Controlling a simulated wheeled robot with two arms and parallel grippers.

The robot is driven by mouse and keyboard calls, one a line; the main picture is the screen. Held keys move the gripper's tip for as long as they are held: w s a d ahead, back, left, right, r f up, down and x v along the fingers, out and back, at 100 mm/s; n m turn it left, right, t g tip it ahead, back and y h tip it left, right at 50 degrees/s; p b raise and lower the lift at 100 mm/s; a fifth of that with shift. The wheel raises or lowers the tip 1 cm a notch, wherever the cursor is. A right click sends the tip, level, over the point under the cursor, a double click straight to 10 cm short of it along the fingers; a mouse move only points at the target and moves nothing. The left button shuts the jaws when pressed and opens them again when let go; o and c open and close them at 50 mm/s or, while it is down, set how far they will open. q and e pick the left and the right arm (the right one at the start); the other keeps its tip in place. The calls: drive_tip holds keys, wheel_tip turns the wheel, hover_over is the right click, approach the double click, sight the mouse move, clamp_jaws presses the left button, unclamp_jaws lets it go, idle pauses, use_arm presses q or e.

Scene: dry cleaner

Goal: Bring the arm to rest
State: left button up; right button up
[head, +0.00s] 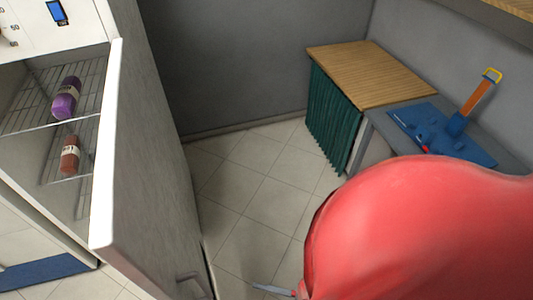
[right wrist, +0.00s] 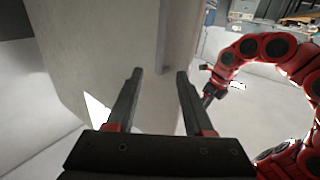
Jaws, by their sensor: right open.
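My right gripper (right wrist: 159,72) is open and empty in the right wrist view. Its two dark fingers stand apart in front of a pale panel with a vertical bar (right wrist: 165,35), and I cannot tell how far off that is. A red arm, which looks like my other one, curves in from the right of that view. Its dark end (right wrist: 209,94) is too small to show its jaws. In the head view a large red arm link of mine fills the lower right, and no gripper shows clearly.
A white cabinet door (head: 150,170) stands open at the left, with a handle (head: 190,280) low on it. Inside, a purple bottle (head: 66,98) and a reddish bottle (head: 70,155) lie on wire shelves.

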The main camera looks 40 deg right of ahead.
drive_tip(key=shift+s+d, duration=0.35)
drive_tip(key=shift+s, duration=0.25)
drive_tip(key=shift+w, duration=0.1)
